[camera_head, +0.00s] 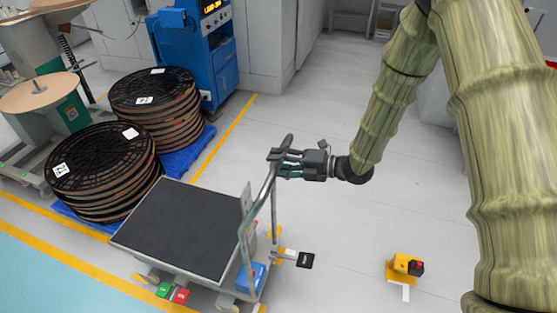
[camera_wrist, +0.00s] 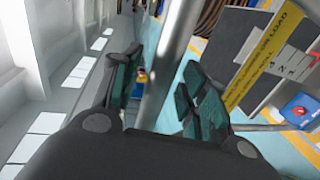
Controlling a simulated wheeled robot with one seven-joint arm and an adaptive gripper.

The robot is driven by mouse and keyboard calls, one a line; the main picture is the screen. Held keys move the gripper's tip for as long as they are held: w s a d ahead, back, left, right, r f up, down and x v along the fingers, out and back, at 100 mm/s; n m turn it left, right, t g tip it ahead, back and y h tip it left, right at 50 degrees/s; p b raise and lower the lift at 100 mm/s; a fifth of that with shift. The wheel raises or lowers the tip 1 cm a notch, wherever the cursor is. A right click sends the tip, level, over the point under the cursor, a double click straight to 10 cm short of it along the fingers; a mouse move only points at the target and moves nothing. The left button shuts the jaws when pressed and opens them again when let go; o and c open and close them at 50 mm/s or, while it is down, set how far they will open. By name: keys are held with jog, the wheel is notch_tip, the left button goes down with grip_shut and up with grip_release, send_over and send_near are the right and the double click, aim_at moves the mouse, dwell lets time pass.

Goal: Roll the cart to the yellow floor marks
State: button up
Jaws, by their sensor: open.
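The cart has a flat dark deck (camera_head: 180,228) and a bent grey tube handle (camera_head: 263,190) at its right end. My gripper (camera_head: 282,163) is at the upper part of the handle. In the wrist view the handle tube (camera_wrist: 170,60) passes between the spread fingers of my gripper (camera_wrist: 160,85); the fingers are open, and contact cannot be told. Yellow floor lines run behind the cart (camera_head: 225,132) and along its left and front side (camera_head: 55,215). Small yellow patches (camera_head: 277,232) show on the floor by the handle end. Which of these are the marks is unclear.
Two stacks of dark reels (camera_head: 100,170) (camera_head: 155,105) stand on blue pallets close behind and left of the cart. A blue machine (camera_head: 205,50) stands farther back. A small yellow device (camera_head: 404,264) with a dark and red top is on the right floor. Open floor lies in the middle.

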jog(key=shift+a, duration=0.1)
jog(key=shift+c, duration=0.2)
grip_shut()
jog(key=shift+w+a+f+b, duration=0.1)
jog(key=shift+a+f+b, duration=0.1)
jog(key=shift+b, duration=0.25)
jog(key=shift+w+a+r+b, duration=0.1)
jog(key=shift+a+b, duration=0.1)
jog(key=shift+b, duration=0.1)
jog(key=shift+w+a+r, duration=0.1)
jog(key=shift+w+a, duration=0.05)
jog(key=shift+a, duration=0.35)
jog(key=shift+o, duration=0.2)
grip_release()
jog(key=shift+d, duration=0.3)
